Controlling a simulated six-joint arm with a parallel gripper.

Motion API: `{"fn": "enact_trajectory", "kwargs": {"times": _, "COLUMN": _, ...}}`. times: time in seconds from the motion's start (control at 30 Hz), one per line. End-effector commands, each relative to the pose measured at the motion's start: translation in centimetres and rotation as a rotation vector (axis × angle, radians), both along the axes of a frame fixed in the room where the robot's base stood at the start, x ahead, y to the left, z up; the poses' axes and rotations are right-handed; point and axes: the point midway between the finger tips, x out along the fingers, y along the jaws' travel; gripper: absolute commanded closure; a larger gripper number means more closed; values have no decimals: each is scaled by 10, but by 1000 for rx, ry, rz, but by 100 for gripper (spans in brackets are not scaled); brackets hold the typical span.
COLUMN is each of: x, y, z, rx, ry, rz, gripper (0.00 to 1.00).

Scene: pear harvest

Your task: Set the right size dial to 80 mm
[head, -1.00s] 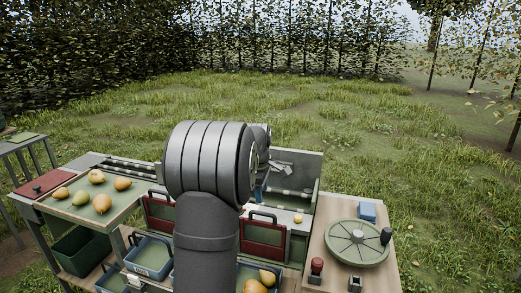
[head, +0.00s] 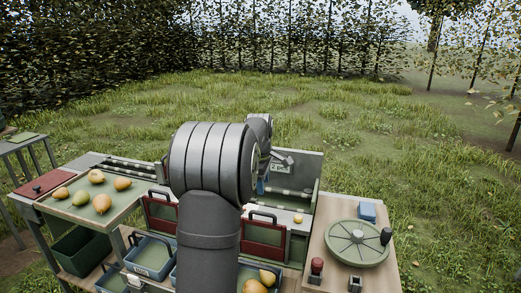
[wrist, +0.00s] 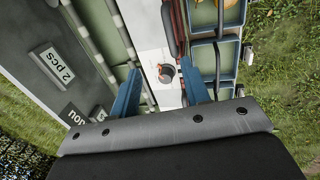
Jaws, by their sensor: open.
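A small round dial (wrist: 166,72) with an orange-red mark sits on a white strip (wrist: 153,38) in the wrist view. Its scale is too small to read, and I cannot tell which size dial it is. My gripper (wrist: 161,78) is open, with one blue finger to each side of the dial in the picture. I cannot tell how far the fingertips are above it. A small yellowish round thing (head: 298,219) shows on the pale strip right of my arm.
Red-framed gates (head: 263,236) and blue crates (head: 150,257) are at the front. A green round wheel (head: 357,243) with a black knob stands on the right table. Pears lie on the left tray (head: 75,211). A "2 pcs" plate (wrist: 54,66) is on the panel.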

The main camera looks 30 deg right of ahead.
Motion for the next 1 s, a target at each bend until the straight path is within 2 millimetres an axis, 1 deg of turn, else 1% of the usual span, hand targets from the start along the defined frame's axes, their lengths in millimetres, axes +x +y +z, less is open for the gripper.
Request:
{"fn": "enact_trajectory", "kwargs": {"times": 0.03, "x": -1, "y": 1, "z": 12, "rx": -3, "ry": -4, "rz": 0, "gripper": 57}}
{"fn": "enact_trajectory", "kwargs": {"times": 0.4, "x": -11, "y": 12, "z": 83, "rx": -2, "ry": -4, "rz": 0, "gripper": 57}}
{"fn": "enact_trajectory", "kwargs": {"times": 0.6, "x": -15, "y": 16, "z": 112, "rx": -1, "ry": -3, "rz": 0, "gripper": 57}}
{"fn": "enact_trajectory", "kwargs": {"times": 0.8, "x": -17, "y": 18, "z": 125, "rx": -1, "ry": -1, "rz": 0, "gripper": 57}}
{"fn": "enact_trajectory", "kwargs": {"times": 1.0, "x": -18, "y": 18, "z": 127, "rx": 0, "ry": 0, "rz": 0, "gripper": 57}}
